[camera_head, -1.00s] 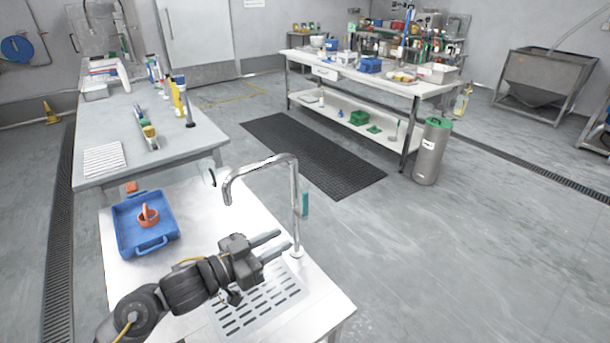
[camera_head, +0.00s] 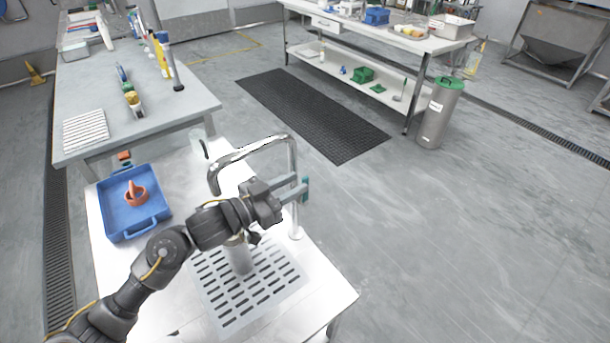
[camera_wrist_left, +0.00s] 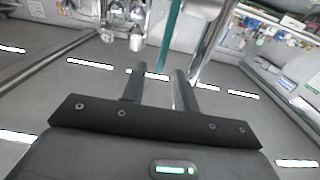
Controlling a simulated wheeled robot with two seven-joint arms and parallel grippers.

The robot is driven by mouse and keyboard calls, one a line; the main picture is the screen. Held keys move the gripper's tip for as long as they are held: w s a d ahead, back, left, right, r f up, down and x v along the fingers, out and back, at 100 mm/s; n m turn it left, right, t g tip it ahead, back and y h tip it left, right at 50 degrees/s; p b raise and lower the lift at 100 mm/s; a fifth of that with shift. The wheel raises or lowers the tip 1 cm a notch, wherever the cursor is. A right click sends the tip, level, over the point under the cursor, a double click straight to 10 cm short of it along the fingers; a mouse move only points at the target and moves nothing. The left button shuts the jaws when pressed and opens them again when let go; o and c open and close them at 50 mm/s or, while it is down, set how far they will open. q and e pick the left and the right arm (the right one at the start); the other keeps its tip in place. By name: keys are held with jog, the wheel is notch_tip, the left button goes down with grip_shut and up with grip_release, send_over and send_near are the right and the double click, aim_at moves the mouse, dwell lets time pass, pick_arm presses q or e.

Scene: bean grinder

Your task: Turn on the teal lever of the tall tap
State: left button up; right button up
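The tall chrome tap (camera_head: 292,160) stands at the right edge of the near white counter, its spout curving to the left. Its teal lever (camera_head: 305,189) hangs upright on the right side of the post. My left gripper (camera_head: 301,188) is open at lever height, its fingertips close to the lever. In the left wrist view, the lever (camera_wrist_left: 171,35) shows between the fingertips (camera_wrist_left: 160,72), with the chrome post (camera_wrist_left: 212,42) just right of the right finger. I cannot tell whether a finger touches either. My right gripper is out of view.
A pale grey cylinder (camera_head: 240,259) stands on the slotted drain plate (camera_head: 274,290), partly hidden by my left arm. A blue tray (camera_head: 112,218) holding an orange object (camera_head: 136,195) sits at the counter's left. Open floor (camera_head: 430,240) lies right of the counter.

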aim_at(302, 181)
pick_arm(q)
jog(key=shift+x, duration=1.9)
grip_shut()
